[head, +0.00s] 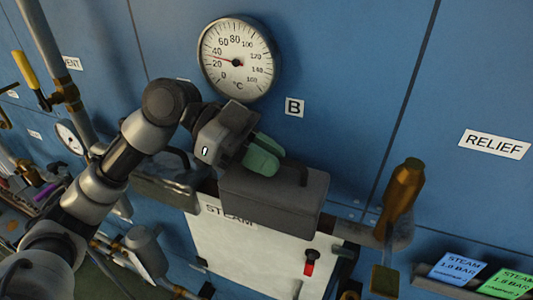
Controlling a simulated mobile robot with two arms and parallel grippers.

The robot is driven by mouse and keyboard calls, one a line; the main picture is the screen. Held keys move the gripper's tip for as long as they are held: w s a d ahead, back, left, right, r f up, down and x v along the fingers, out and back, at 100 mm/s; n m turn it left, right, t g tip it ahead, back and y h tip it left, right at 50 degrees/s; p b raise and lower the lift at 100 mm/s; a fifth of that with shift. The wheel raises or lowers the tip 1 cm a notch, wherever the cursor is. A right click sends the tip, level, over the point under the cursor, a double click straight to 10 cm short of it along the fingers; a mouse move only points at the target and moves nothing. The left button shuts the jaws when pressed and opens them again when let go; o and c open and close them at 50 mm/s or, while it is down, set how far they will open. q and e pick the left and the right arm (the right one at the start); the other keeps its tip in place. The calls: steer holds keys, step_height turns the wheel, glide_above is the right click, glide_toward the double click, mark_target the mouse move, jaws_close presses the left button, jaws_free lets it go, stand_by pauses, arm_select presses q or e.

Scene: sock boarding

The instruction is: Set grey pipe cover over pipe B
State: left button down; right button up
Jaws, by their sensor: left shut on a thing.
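The grey pipe cover (265,200) is a box-shaped shell with a dark handle on top, in the middle of the head view, below the "B" label (294,107). My left gripper (263,157), with green finger pads, is shut on the handle from above. Pipe B (352,233) shows to the right of the cover and runs toward a brass valve. The stretch behind or under the cover is hidden. I cannot tell whether the cover rests on the pipe or hangs just above it. My right gripper is not in view.
A second dark grey cover (165,192) with a handle is at the left, partly behind my left arm. A dial thermometer (237,57) is on the blue wall above. The brass valve (402,192) stands up at the right. A white "STEAM" panel (245,248) is below.

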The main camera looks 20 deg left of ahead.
arm_select(q)
steer(key=c, duration=1.1)
jaws_free()
steer(key=shift+f, duration=0.1)
steer(key=shift+a, duration=0.1)
steer(key=shift+a+b, duration=0.3)
steer(key=shift+b, duration=0.05)
steer(key=b+v, duration=0.3)
steer(key=v, duration=0.7)
